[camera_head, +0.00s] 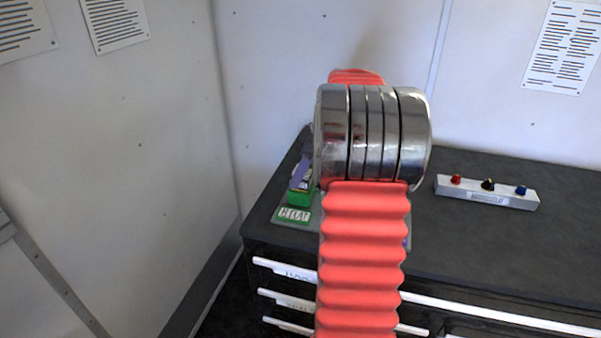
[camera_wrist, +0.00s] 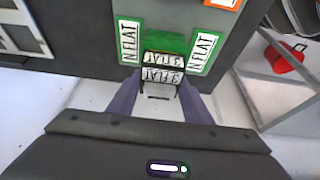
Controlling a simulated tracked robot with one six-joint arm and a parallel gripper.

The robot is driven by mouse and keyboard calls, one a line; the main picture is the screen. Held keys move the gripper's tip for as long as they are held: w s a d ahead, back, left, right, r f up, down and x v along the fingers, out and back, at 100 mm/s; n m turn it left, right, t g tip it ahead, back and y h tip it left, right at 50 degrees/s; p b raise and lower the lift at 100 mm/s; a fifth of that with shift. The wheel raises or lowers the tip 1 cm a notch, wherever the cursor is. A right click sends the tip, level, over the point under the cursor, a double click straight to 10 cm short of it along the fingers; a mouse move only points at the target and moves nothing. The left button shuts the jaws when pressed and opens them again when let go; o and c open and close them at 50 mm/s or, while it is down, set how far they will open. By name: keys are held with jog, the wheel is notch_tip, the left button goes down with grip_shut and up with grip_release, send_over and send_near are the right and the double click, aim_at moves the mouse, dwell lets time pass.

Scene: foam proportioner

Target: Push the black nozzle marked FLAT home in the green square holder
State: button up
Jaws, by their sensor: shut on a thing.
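The green square holder (camera_wrist: 166,42) stands on a grey plate, between two green-edged labels reading N FLAT. It also shows in the head view (camera_head: 299,198), on the left of the dark bench. My gripper (camera_wrist: 158,84) is shut on the black nozzle (camera_wrist: 162,68), with one purple finger on each side. White labels show on the nozzle; their lettering is unclear. The nozzle overlaps the near side of the holder in the wrist view; how deep it sits I cannot tell. In the head view, a purple finger of my gripper (camera_head: 301,175) is right over the holder, and my arm hides the rest.
The grey plate (camera_wrist: 185,13) carries another orange-edged label at its far edge. A pale block with red, black and blue knobs (camera_head: 487,192) lies on the bench (camera_head: 500,235) to the right. Drawers with white handles are below. A wall stands close on the left.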

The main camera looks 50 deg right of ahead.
jog(key=shift+f, duration=0.4)
dwell(0.8)
jog(key=o, duration=1.2)
jog(key=shift+s, duration=0.1)
jog(key=shift+o, duration=1.4)
jog(key=shift+r, duration=3)
